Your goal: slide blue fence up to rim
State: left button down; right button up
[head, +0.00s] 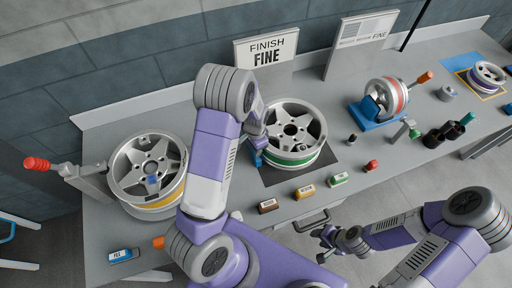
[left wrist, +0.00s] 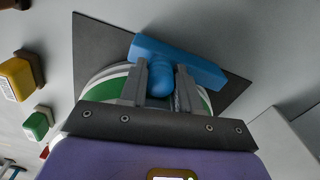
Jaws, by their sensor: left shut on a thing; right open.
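The blue fence (left wrist: 195,65) is a bar with a rounded knob on a dark square mat (left wrist: 95,45). My left gripper (left wrist: 160,78) is shut on the knob. In the head view a bit of the fence (head: 257,157) shows at the left side of the green-banded wheel rim (head: 296,118), under my left gripper (head: 258,136). In the left wrist view the rim (left wrist: 105,82) lies partly behind my fingers; whether fence and rim touch is hidden. My right gripper (head: 326,234) is open and empty off the table's front edge.
A yellow-banded wheel (head: 148,165) with a red-handled crank (head: 38,163) stands left. A red-banded wheel (head: 388,97) on a blue stand and dark cylinders (head: 443,133) stand right. Small blocks (head: 304,191) line the front. A FINISH FINE sign (head: 266,48) stands behind.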

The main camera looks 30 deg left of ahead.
pick_arm(q)
jog(key=c, duration=0.8)
grip_release()
jog(key=shift+s, duration=0.1)
notch_tip(320, 180, up, 8)
jog(key=shift+f+p, duration=0.25)
jog(key=shift+p, duration=0.15)
